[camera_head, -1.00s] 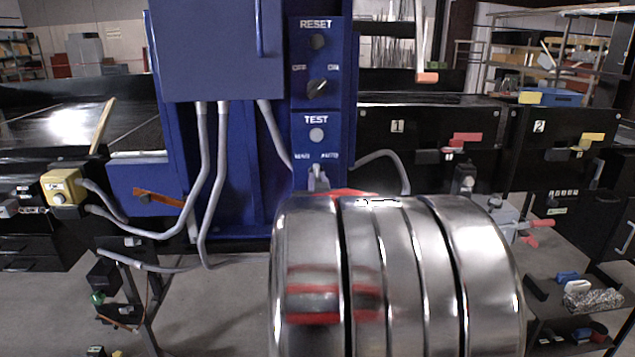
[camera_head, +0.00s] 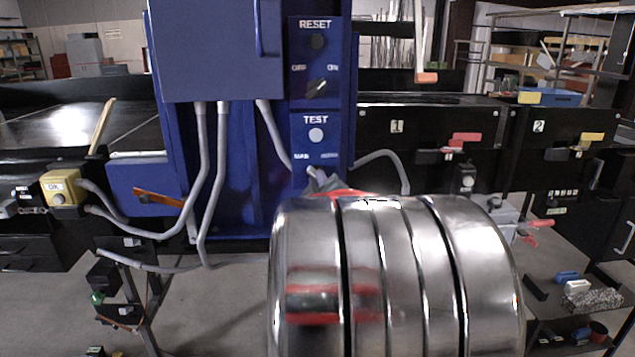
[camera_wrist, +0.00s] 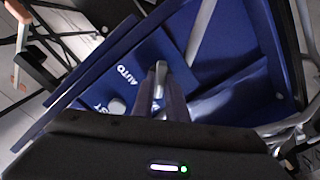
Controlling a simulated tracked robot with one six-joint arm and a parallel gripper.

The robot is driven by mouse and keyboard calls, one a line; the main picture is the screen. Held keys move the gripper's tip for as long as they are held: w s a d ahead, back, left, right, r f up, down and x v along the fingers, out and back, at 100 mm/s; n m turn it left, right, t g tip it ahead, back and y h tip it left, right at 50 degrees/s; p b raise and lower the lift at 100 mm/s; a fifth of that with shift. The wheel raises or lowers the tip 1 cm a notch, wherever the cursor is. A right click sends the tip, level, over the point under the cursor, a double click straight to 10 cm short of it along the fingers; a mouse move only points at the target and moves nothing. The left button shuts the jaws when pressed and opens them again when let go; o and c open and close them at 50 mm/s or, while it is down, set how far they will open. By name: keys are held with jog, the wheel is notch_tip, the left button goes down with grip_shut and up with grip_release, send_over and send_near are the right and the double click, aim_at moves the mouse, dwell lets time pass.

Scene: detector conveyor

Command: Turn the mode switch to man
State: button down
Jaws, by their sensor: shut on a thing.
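The mode switch (camera_head: 312,172) is a small knob low on the blue control panel (camera_head: 299,140), under the labels MAN on the left and AUTO on the right. My gripper (camera_head: 319,181) is at the switch, its jaws shut on it and tilted with the top leaning left toward MAN. My shiny wrist hides most of the gripper in the head view. In the wrist view the switch (camera_wrist: 160,78) shows at the tips of my gripper (camera_wrist: 163,94), beside the AUTO label. The exact pointing of the knob is hard to read.
Above the switch are the white TEST button (camera_head: 316,135), the OFF/ON selector (camera_head: 316,88) and the dark RESET button (camera_head: 317,42). Grey conduits (camera_head: 206,165) run down left of the panel. A yellow button box (camera_head: 62,188) stands at the far left.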

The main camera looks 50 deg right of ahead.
dwell(0.4)
jog(key=c, duration=1.8)
grip_release()
jog(key=shift+o, duration=0.2)
jog(key=shift+a, duration=0.1)
